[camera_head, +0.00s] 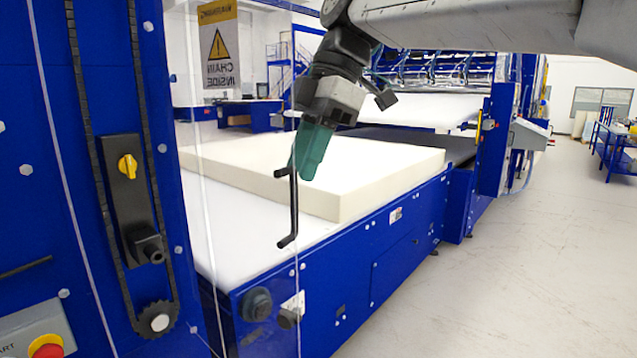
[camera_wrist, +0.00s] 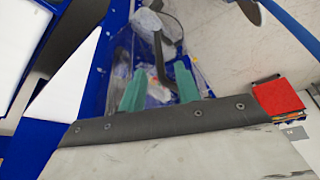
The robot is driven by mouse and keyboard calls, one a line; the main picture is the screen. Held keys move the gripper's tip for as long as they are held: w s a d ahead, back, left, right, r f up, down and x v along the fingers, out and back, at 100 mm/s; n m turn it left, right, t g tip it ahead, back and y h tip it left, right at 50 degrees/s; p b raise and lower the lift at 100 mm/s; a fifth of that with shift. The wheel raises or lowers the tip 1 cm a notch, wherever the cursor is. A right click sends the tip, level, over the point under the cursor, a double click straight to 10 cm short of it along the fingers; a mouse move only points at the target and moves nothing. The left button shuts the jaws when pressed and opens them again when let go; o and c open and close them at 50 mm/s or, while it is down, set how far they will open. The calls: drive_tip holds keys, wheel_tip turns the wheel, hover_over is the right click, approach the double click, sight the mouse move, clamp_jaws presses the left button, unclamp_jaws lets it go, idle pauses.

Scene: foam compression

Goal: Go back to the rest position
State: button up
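My gripper (camera_head: 306,166) has teal fingers and hangs from my arm over the front of the machine, pointing down. In the wrist view the two fingers (camera_wrist: 158,85) stand apart, so it is open. A black bar handle (camera_head: 293,208) on a clear panel is right by the fingertips in the head view. In the wrist view the handle (camera_wrist: 159,58) shows ahead of and between the fingers, with gaps visible at its sides. I cannot tell whether it touches either finger. No rest position is marked in view.
A cream foam block (camera_head: 390,165) lies on the white bed of the blue machine (camera_head: 375,250). The clear panel bears a yellow warning sign (camera_head: 219,45). A blue column with a chain and yellow knob (camera_head: 127,166) stands left. The floor (camera_head: 520,270) at right is clear.

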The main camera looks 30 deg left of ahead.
drive_tip(key=shift+v, duration=1.1)
drive_tip(key=shift+d, duration=0.1)
drive_tip(key=w+d+f+m+t, duration=0.2)
drive_tip(key=d+m, duration=0.5)
drive_tip(key=d, duration=0.8)
drive_tip(key=w+d+f+m+t, duration=0.1)
drive_tip(key=d+f+m, duration=0.2)
drive_tip(key=d+m, duration=0.9)
drive_tip(key=s+d+f+m, duration=0.3)
drive_tip(key=s+d+f, duration=0.2)
drive_tip(key=d, duration=0.3)
drive_tip(key=s+d+f+m+t+h, duration=0.1)
drive_tip(key=s+d+f+m, duration=0.3)
drive_tip(key=d+f, duration=0.3)
drive_tip(key=s+d+f+m+t+h, duration=0.1)
drive_tip(key=s+d+f+m, duration=0.2)
drive_tip(key=s+d+f, duration=0.3)
drive_tip(key=d, duration=0.4)
drive_tip(key=shift+d+f, duration=0.25)
drive_tip(key=shift+f, duration=0.05)
drive_tip(key=shift+s, duration=0.15)
